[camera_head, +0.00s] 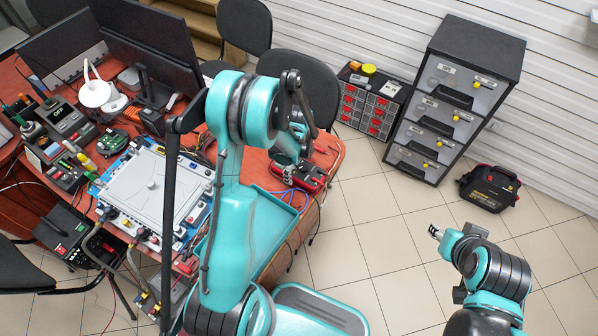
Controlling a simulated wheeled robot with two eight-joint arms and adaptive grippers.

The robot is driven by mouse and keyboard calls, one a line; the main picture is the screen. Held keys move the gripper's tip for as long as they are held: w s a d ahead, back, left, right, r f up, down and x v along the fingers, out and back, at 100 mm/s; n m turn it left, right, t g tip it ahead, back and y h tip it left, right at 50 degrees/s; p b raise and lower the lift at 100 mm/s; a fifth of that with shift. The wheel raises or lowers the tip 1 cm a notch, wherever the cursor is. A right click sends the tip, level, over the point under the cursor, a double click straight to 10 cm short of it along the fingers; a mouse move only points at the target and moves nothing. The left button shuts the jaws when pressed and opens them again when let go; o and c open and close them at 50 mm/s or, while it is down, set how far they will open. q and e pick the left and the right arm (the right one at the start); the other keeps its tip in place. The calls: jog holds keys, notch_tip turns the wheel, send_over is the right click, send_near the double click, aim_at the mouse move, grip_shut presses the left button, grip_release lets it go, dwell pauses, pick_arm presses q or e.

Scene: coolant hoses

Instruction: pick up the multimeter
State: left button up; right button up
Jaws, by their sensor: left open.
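A red and black device (305,178), which looks like the multimeter, lies at the right end of the red table. Its face is partly covered by my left arm, and blue leads run beside it. My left gripper (292,158) is open, pointing down just above and at the left part of the device. Whether its fingers touch it I cannot tell. My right gripper (436,232) is small in view, away from the table over the tiled floor, and its finger gap is not clear.
A grey tray-like board (150,190) with cables and connectors fills the table's middle. Monitors (150,45) and soldering gear (68,120) stand at left. A drawer cabinet (455,95), a red-drawer organizer (368,105) and a black case (488,188) stand on the floor. Chairs (310,80) are behind the table.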

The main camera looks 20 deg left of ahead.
pick_arm(q)
jog(key=shift+r, duration=0.1)
jog(key=c, duration=1.6)
jog(key=shift+r, duration=0.1)
